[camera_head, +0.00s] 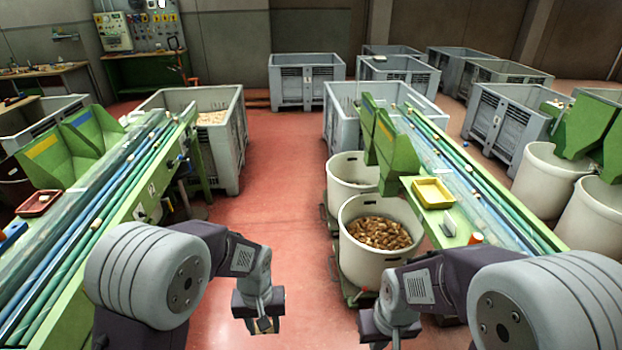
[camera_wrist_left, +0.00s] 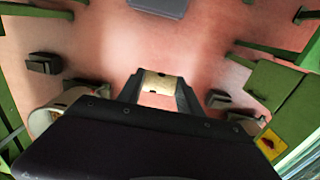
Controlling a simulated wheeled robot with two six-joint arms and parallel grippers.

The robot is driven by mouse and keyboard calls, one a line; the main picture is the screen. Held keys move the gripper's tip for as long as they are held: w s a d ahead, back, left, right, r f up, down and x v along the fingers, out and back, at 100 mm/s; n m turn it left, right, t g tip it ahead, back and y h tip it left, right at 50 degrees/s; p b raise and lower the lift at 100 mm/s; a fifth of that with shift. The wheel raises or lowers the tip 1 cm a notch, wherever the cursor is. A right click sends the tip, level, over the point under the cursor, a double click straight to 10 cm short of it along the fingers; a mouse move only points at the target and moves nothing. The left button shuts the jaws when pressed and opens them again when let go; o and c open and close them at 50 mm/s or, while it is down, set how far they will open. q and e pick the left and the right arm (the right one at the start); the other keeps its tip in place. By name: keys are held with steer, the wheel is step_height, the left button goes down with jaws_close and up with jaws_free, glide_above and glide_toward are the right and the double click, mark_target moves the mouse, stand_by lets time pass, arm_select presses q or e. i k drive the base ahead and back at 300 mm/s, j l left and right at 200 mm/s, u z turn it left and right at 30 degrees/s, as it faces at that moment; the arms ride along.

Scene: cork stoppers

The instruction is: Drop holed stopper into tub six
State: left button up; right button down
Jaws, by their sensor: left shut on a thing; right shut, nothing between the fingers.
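My left gripper (camera_head: 264,325) hangs over the red floor between the two sorting lines. In the left wrist view its fingers are shut on a pale tan cork stopper (camera_wrist_left: 158,83) with dark marks that look like holes. My right gripper (camera_head: 394,340) is shut and empty at the bottom edge, in front of a round white tub. That tub (camera_head: 345,228) holds many brown corks, and another white tub (camera_head: 340,171) stands behind it. Two more white tubs (camera_head: 544,184) (camera_head: 594,222) stand at the far right. I see no readable number, so I cannot tell which is tub six.
Green sorting lines with tubes run along the left (camera_head: 119,208) and right (camera_head: 410,181). A yellow tray (camera_head: 433,193) sits on the right line and a red tray (camera_head: 38,203) on the left. Grey crates (camera_head: 305,88) stand behind. The red aisle (camera_head: 268,190) between the lines is clear.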

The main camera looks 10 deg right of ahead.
mark_target(358, 237)
steer(key=i+j+z, duration=0.15)
steer(key=i+z, duration=0.25)
steer(key=i, duration=0.15)
steer(key=i+j+z, duration=0.4)
steer(key=i, duration=0.15)
steer(key=i+j+z, duration=0.6)
steer(key=z, duration=0.2)
steer(key=i+j+z, duration=0.55)
steer(key=j+z, duration=0.15)
steer(key=z, duration=0.15)
steer(key=i+j+z, duration=0.15)
steer(key=j+z, duration=0.25)
